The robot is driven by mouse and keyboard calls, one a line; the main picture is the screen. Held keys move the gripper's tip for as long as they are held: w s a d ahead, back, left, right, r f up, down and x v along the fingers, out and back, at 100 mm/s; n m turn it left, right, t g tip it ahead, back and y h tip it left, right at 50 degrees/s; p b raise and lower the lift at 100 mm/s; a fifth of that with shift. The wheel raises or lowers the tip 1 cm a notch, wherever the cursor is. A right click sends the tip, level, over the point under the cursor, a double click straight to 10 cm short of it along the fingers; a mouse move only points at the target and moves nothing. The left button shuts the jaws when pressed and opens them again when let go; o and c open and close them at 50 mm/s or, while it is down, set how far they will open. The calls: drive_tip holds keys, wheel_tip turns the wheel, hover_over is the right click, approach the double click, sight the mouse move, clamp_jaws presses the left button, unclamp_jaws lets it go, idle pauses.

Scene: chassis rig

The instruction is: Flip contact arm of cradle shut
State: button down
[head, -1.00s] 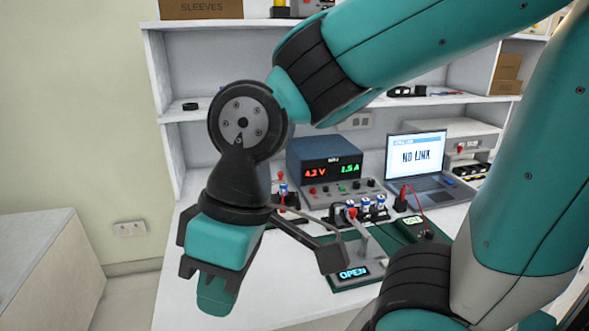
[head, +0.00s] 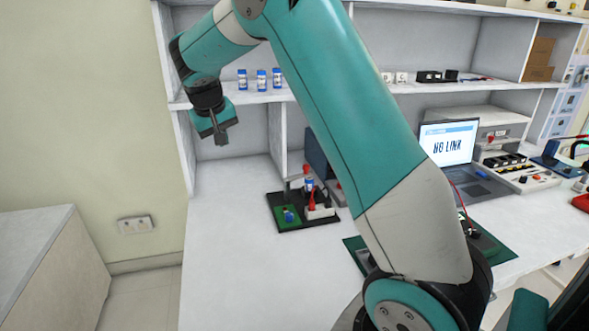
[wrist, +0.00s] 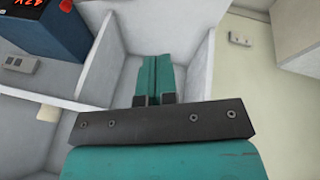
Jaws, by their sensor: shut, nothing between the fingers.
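My gripper (head: 220,133) is high at the left in the head view, in front of the left shelf bay and well above the bench. The cradle with the OPEN display is hidden behind my arm in the head view. Only parts of its green mat (head: 353,251) show beside the arm. Its contact arm cannot be seen now. The wrist view does not show the cradle.
A dark board (head: 292,222) with a green pad and a blue-and-red cell stands on the bench below my gripper, to its right. Blue-capped cells (head: 261,79) stand on the shelf. A laptop (head: 455,160) reads NO LINK. The bench's left front is clear.

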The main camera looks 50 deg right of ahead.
drive_tip(key=w+d+f+m+g+h, duration=0.25)
drive_tip(key=d+f+m, duration=0.35)
drive_tip(key=d, duration=0.8)
drive_tip(key=shift+m+g+h, duration=0.25)
drive_tip(key=shift+m+h, duration=0.25)
drive_tip(key=shift+h, duration=0.05)
drive_tip(key=d+x, duration=0.1)
drive_tip(key=x, duration=0.4)
drive_tip(key=s+r+x, duration=0.1)
drive_tip(key=x, duration=0.5)
drive_tip(key=s+d+r+x, duration=0.1)
drive_tip(key=x, duration=0.5)
drive_tip(key=shift+s+d, duration=0.25)
drive_tip(key=shift+d, duration=0.1)
